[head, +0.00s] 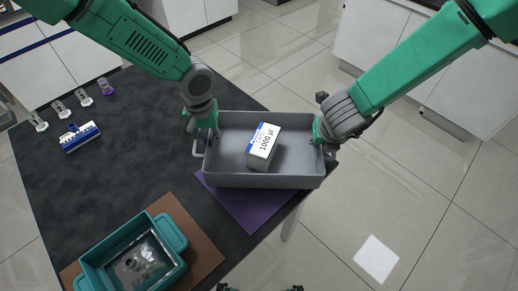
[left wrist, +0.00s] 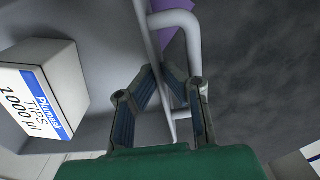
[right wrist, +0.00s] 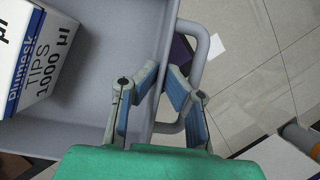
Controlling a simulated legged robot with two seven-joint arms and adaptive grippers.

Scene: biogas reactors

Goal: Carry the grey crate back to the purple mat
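The grey crate (head: 225,178) is at the table's right edge, with a white-and-blue tips box (head: 262,147) inside. It covers the far part of the purple mat (head: 252,208), whose near corner shows; its right end reaches past the table edge. I cannot tell whether it touches the mat. My left gripper (head: 207,138) is shut on the crate's left end wall, one finger inside and one outside, seen in the left wrist view (left wrist: 161,78). My right gripper (head: 318,135) is shut the same way on the right end wall, seen in the right wrist view (right wrist: 163,74).
A teal bin (head: 172,232) stands on a brown mat (head: 203,238) at the table's near side. A blue-and-white rack (head: 80,137) and several small clear items lie at the far left. The dark table (head: 130,160) is clear between them. Tiled floor lies to the right.

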